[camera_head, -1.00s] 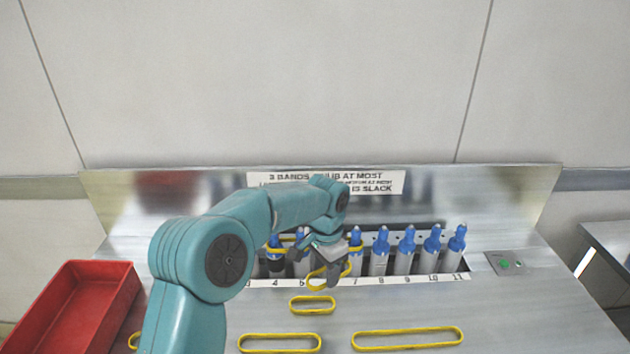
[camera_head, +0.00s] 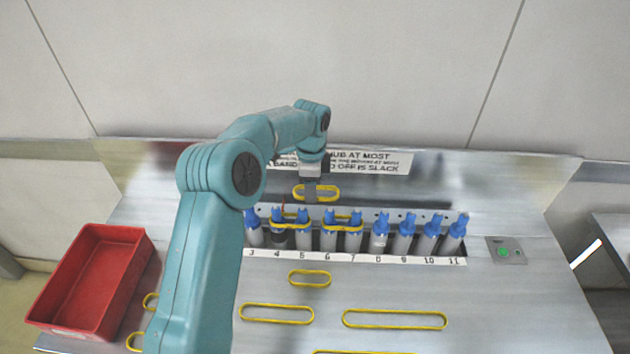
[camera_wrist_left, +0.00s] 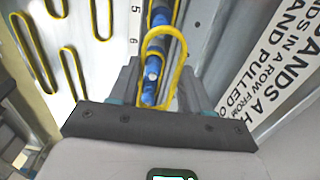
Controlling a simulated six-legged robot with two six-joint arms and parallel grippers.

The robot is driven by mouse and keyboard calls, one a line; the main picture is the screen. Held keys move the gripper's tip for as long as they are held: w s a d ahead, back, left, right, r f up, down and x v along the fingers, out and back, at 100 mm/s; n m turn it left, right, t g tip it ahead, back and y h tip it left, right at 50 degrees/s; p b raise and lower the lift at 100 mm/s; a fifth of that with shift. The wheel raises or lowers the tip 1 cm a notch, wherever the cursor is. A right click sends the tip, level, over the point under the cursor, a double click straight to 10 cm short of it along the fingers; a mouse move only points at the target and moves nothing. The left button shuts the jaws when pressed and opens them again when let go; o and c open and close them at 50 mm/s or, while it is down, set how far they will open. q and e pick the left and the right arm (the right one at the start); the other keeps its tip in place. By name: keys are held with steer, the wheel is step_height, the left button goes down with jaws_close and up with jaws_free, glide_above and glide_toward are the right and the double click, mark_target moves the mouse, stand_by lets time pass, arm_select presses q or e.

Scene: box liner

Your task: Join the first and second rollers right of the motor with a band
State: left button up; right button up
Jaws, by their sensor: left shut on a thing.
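My left gripper (camera_head: 311,190) is shut on a yellow band (camera_head: 316,193), held above and behind the row of rollers. In the left wrist view the held band (camera_wrist_left: 181,80) hangs in front of blue roller tops (camera_wrist_left: 161,18). The dark-bodied roller at number 4 (camera_head: 278,240) looks like the motor. The first roller right of it (camera_head: 303,239) stands at 5, the second (camera_head: 328,240) at 6. One yellow band (camera_head: 291,227) spans about 4 and 5; another (camera_head: 343,229) spans about 6 and 7. My right gripper is not in view.
Loose yellow bands (camera_head: 310,278) of several lengths lie on the steel table (camera_head: 480,300) in front. A red bin (camera_head: 95,275) stands at the left. A sign (camera_head: 365,160) is on the back panel; a button box (camera_head: 506,251) is at the right.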

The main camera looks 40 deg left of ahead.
arm_select(q)
step_height(320, 180, down, 7)
steer(key=b, duration=0.5)
steer(key=shift+s+d+r, duration=0.1)
steer(key=shift+r, duration=0.05)
steer(key=shift+s+f+b, duration=0.1)
steer(key=shift+f+b, duration=0.4)
steer(key=shift+f, duration=0.7)
steer(key=o, duration=1.1)
steer(key=shift+r, duration=0.1)
